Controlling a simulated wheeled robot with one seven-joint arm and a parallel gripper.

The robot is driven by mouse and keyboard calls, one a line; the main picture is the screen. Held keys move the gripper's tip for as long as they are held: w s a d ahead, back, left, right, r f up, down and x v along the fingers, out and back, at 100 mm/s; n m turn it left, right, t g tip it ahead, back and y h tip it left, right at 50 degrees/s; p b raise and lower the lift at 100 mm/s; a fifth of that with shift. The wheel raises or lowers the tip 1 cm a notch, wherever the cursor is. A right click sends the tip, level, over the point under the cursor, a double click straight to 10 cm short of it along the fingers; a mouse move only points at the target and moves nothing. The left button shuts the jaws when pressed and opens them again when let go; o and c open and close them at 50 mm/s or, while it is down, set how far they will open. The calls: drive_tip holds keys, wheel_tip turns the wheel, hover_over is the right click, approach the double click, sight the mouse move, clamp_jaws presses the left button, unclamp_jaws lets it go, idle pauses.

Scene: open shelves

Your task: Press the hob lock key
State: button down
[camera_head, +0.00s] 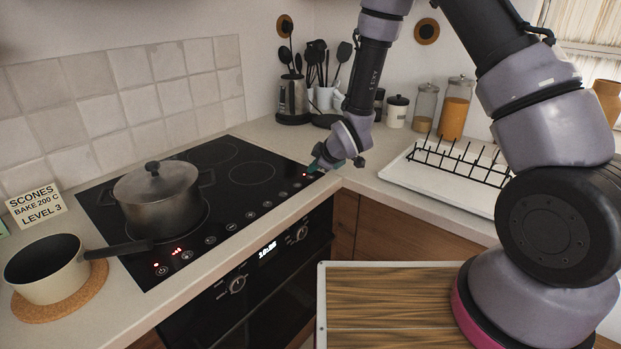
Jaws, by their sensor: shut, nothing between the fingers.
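The black glass hob (225,193) is set in the counter, with a row of touch keys (231,227) along its front edge. A ringed key (161,269) with red light shows at the near left end, beside a small red display (187,254). A faint red mark also shows at the far right end of the row. My gripper (314,167) is shut and empty, pointing down and left at that far right end. Its tips partly cover the hob's corner. I cannot tell which key bears the lock symbol, or whether the tips touch the glass.
A lidded pot (157,197) stands on the left of the hob, its handle over the glass. A cream saucepan (47,270) sits on a cork mat (82,292). A dish rack (457,163) stands to the right. A sign reads "SCONES BAKE 200 C LEVEL 3" (37,206).

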drive_tip(key=shift+f, duration=0.1)
idle(0.7)
drive_tip(key=shift+f, duration=0.35)
drive_tip(key=shift+f, duration=0.25)
idle(0.5)
drive_tip(key=shift+s+d+f, duration=0.1)
drive_tip(key=shift+s+f, duration=0.05)
drive_tip(key=shift+f, duration=0.2)
idle(0.5)
drive_tip(key=shift+r, duration=0.85)
drive_tip(key=shift+w+r, duration=0.2)
drive_tip(key=shift+r, duration=2.3)
